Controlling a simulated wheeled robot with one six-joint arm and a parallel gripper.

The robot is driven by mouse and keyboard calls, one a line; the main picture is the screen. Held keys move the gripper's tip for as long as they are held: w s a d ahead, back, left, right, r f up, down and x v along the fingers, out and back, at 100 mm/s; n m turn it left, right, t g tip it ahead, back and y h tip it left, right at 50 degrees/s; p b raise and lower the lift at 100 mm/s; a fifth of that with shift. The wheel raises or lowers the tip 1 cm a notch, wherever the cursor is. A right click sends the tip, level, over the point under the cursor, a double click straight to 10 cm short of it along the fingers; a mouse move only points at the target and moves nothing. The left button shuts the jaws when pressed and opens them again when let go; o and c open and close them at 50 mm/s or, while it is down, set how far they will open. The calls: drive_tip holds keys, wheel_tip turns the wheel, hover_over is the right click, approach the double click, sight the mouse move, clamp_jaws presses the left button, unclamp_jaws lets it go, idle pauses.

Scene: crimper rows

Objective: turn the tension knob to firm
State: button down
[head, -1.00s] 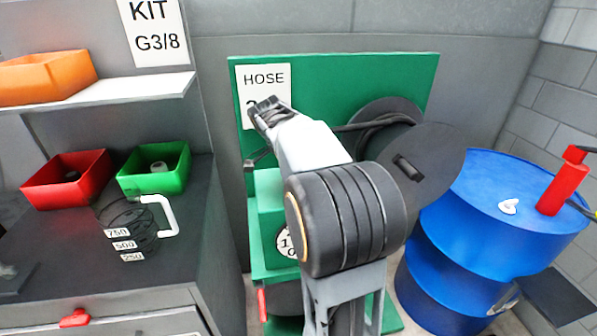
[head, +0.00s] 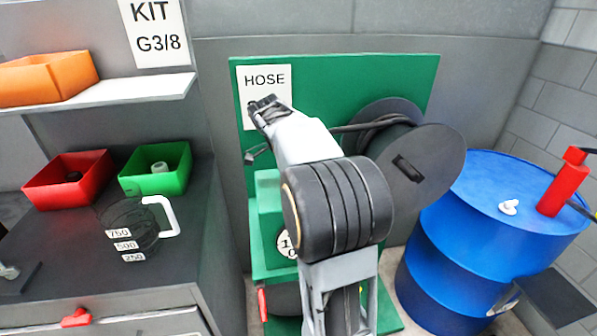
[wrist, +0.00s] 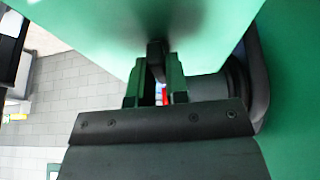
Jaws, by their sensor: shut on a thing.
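In the wrist view my gripper (wrist: 156,88) is shut on a small dark bar-shaped grip (wrist: 156,55), which stands out from a green surface (wrist: 95,28). This grip looks like the tension knob, but its marks and the setting it points to cannot be read. In the head view my arm reaches to the green hose stand (head: 340,85), and its wrist end is in front of the HOSE sign (head: 264,83). The fingertips and the held grip cannot be made out there. The hose reel's dark disc (head: 430,165) is right of my arm.
A blue drum (head: 480,235) with a red upright part (head: 562,190) stands at the right. At the left, a bench holds a red bin (head: 65,185), a green bin (head: 160,180) and a jug (head: 135,230). An orange bin (head: 48,78) sits on the shelf.

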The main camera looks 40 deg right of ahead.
drive_tip(key=c, duration=1.1)
unclamp_jaws()
drive_tip(key=p+v, duration=0.2)
drive_tip(key=v, duration=1.1)
drive_tip(key=shift+a+r, duration=0.15)
drive_tip(key=shift+r, duration=0.2)
